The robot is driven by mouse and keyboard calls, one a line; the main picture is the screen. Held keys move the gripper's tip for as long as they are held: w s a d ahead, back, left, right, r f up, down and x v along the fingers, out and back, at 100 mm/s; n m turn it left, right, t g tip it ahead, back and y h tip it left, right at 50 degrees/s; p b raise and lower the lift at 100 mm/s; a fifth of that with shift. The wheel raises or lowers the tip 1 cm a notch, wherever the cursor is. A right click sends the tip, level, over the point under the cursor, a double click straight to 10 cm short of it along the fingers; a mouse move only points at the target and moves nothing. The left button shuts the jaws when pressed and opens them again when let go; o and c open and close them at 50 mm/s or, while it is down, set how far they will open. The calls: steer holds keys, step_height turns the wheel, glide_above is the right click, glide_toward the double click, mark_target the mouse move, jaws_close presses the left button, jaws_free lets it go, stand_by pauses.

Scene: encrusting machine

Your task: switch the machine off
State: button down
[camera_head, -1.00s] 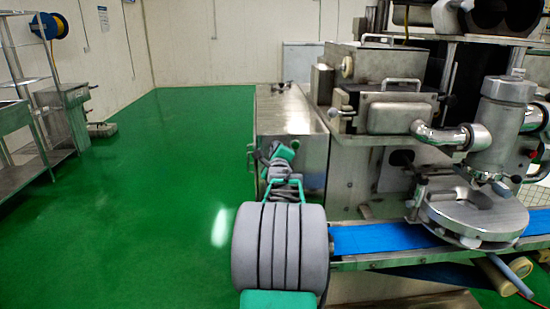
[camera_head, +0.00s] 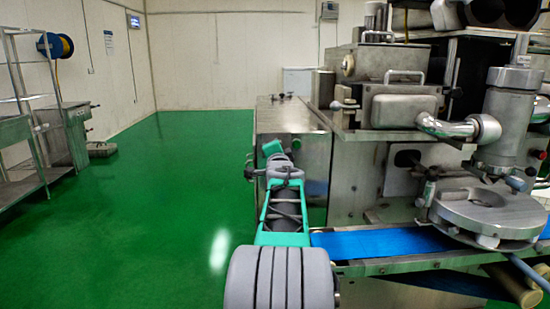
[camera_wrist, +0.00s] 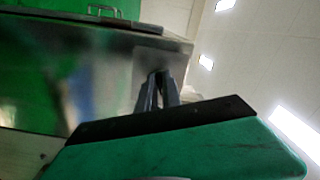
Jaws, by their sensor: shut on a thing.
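The machine is a large steel encrusting machine (camera_head: 360,170) on the right in the head view, with a low steel cabinet (camera_head: 292,118) at its left end. My gripper is at the near, left end of this cabinet, beyond my green and grey arm; its fingertips are hidden in the head view. In the wrist view my gripper's dark fingers (camera_wrist: 158,82) are close together against the steel wall (camera_wrist: 100,85). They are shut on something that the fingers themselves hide. I cannot make out a switch in either view.
A blue conveyor belt (camera_head: 385,242) runs to the right of my arm, under a round steel head (camera_head: 490,212). Steel shelving (camera_head: 25,130) stands at the left. The green floor (camera_head: 160,210) between is clear.

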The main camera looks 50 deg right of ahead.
steer(key=shift+s+n+b, duration=0.1)
steer(key=shift+n+b, duration=0.9)
steer(key=shift+n, duration=0.6)
steer(key=c, duration=1.5)
jaws_free()
steer(key=shift+d, duration=0.1)
steer(key=v, duration=0.7)
steer(key=shift+s+a, duration=0.25)
steer(key=shift+a, duration=0.05)
